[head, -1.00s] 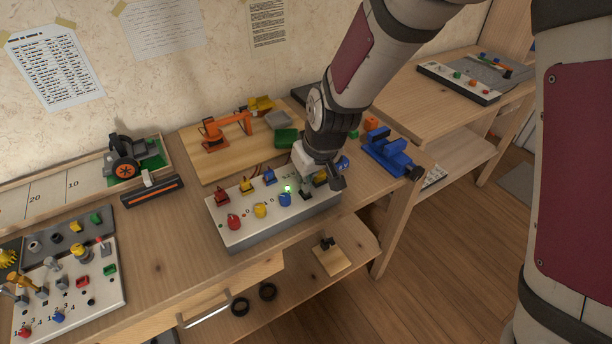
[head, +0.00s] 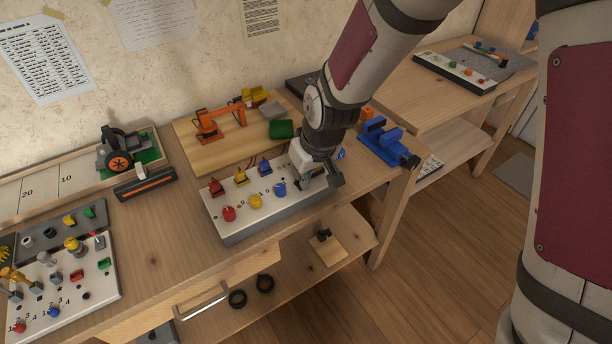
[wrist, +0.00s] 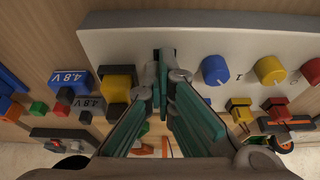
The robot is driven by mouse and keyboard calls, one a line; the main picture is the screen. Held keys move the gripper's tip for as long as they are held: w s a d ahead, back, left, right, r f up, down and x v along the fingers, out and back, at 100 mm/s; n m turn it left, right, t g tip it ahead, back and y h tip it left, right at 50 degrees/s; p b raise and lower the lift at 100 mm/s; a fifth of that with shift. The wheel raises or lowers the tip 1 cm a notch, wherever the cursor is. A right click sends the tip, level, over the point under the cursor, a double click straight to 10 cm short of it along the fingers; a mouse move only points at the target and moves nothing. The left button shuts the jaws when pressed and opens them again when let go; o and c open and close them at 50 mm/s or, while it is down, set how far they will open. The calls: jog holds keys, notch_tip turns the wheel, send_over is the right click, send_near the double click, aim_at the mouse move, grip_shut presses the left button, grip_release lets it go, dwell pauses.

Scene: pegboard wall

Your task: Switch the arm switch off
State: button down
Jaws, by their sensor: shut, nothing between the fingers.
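A white control box (head: 240,219) stands near the table's front edge, with red, yellow and blue round knobs and small coloured switches behind them. My gripper (wrist: 166,60) is over the box's right end in the head view, beside the blue knob (wrist: 215,70). In the wrist view its fingertips are together, with nothing between them, at a small dark part on the white panel. This dark part looks like the arm switch; the fingers hide most of it, so its position cannot be told. An orange model arm (head: 218,121) stands on a wooden board behind the box.
A blue vise (head: 388,143) is at the table's right edge. A yellow block (wrist: 118,85) and blue 4.8V blocks (wrist: 70,82) lie close to the gripper. Another panel with levers (head: 70,290) stands at the left. Bare tabletop lies between the panels.

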jog(key=shift+w+a+r+p, duration=0.15)
jog(key=shift+w+r+p, duration=0.25)
jog(key=shift+r, duration=0.1)
jog(key=p+v, duration=0.1)
jog(key=v, duration=0.1)
jog(key=p+v, duration=0.1)
jog(key=shift+w+a+r+p, duration=0.1)
jog(key=shift+a+r+p, duration=0.05)
jog(key=shift+r+p, duration=0.25)
jog(key=s+d+r+m+h+p, duration=0.1)
jog(key=s+d+r+m+p, duration=0.2)
jog(key=s+d+r, duration=0.8)
jog(key=s+d+r+m+t+h+p, duration=0.1)
jog(key=s+d+r+m+p, duration=0.2)
jog(key=s+d+r, duration=0.8)
jog(key=s+r+p, duration=0.1)
jog(key=s+r, duration=0.4)
jog(key=s, duration=0.2)
jog(key=shift+m, duration=0.3)
